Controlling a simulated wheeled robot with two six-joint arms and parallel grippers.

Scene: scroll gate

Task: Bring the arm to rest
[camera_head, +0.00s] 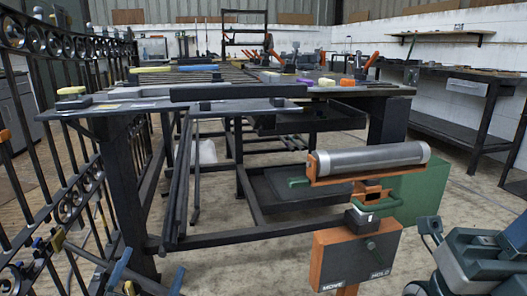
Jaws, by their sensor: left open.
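My left gripper (148,276) is low at the left, at the bottom edge of the picture. An orange box (350,262) marked MOVE and HOLD stands to the right, well apart from the gripper. It has a dark knob on its front. My right gripper is not in view.
A dark workbench (140,106) with tools on top fills the middle. A teal machine (480,258) stands lower right.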

